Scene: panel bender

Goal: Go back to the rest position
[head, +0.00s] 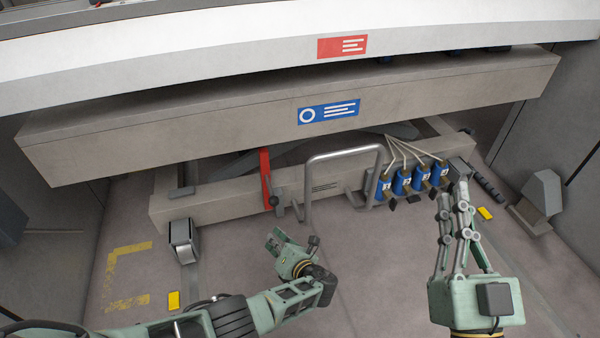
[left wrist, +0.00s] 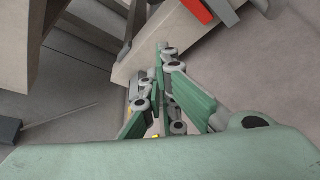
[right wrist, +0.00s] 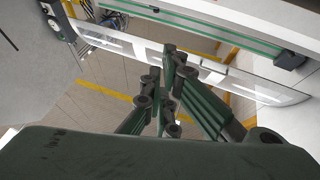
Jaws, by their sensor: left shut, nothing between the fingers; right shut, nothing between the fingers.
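My left gripper (head: 276,240) is seen partly end-on in the head view, above the floor in front of the machine. In the left wrist view its green fingers (left wrist: 163,48) are together with nothing between them. My right gripper (head: 452,188) points toward the machine at the right, in front of or beside the blue cylinders; I cannot tell the gap. In the right wrist view its fingers (right wrist: 170,50) are closed and empty. No rest position is marked in view.
The machine's grey beam (head: 200,115) spans the back. A red lever (head: 265,178), a metal hoop handle (head: 308,185) and several blue cylinders (head: 402,181) with cables are on its lower front. A grey pedal (head: 540,195) stands at right. The floor (head: 370,270) between my arms is clear.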

